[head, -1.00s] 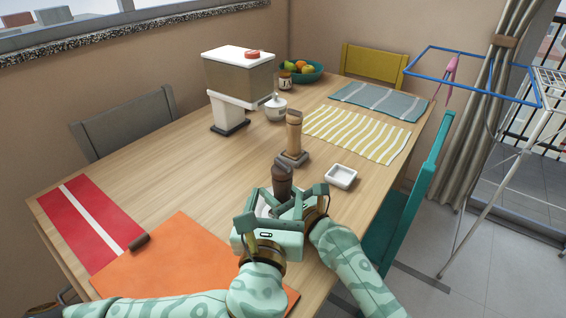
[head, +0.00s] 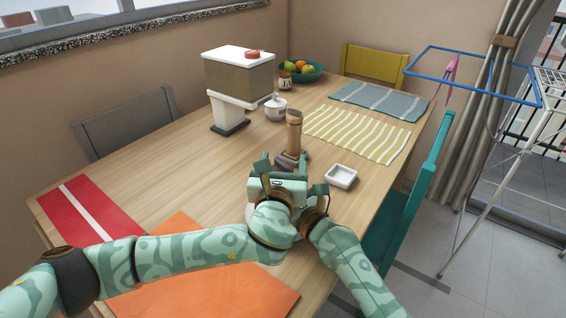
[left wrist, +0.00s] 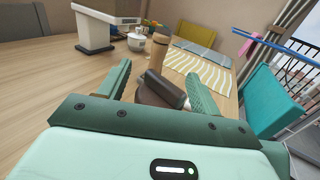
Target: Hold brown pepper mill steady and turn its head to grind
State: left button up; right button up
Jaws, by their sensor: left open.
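The dark brown pepper mill (left wrist: 168,91) shows between the fingers of my left gripper (left wrist: 158,86) in the left wrist view, with space either side. Its lower part is hidden by the gripper body. In the head view my left gripper (head: 289,172) is open over the mill's spot and hides most of it. My right gripper (head: 314,198) is low beside it, mostly covered by the left one; I cannot tell how its jaws stand.
A tan mill (head: 294,128) stands just behind. A small white square dish (head: 341,176) is to the right. A dispenser (head: 237,78), a white sugar pot (head: 275,108) and a fruit bowl (head: 304,72) stand farther back. The table's left middle is clear.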

pick_arm(q)
jog(key=c, duration=1)
jog(key=m+h, duration=0.2)
jog(key=h, duration=0.2)
jog(key=shift+g, duration=0.4)
jog(key=shift+s+d+m+g+h, duration=0.15)
jog(key=shift+m+g+h, duration=0.25)
jog(key=shift+m+h, duration=0.35)
jog(key=shift+w+d+m+g+h, duration=0.15)
jog(key=shift+m+g+h, duration=0.25)
jog(key=shift+m+h, duration=0.3)
jog(key=shift+s, duration=0.1)
jog(key=o, duration=1)
jog(key=shift+s, duration=0.1)
jog(key=v, duration=1.1)
jog(key=shift+s+a, duration=0.3)
jog(key=shift+f, duration=0.1)
